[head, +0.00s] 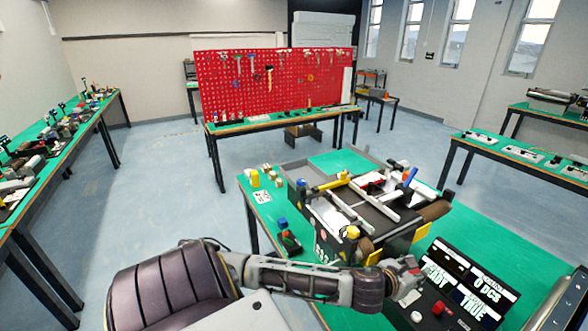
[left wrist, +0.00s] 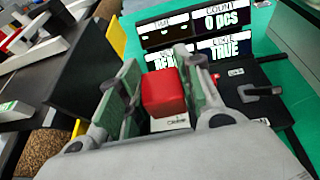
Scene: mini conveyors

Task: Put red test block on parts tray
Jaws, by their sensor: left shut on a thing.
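The red test block (left wrist: 165,92) is a small red cube between the two fingers of my left gripper (left wrist: 158,72) in the left wrist view. The fingers are shut on its sides. In the head view my left gripper (head: 410,274) is beside the front of the conveyor unit, close to the control panel's screens. There the block is not clearly seen; the gripper hides most of it. I cannot tell for certain which surface is the parts tray. My right gripper is not in view.
The mini conveyor unit (head: 368,212) with rails and dark walls stands on the green table (head: 490,220). A display panel (head: 468,280) with white text is right of the gripper; it also shows in the left wrist view (left wrist: 210,22). Small blocks (head: 255,178) lie at the table's left.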

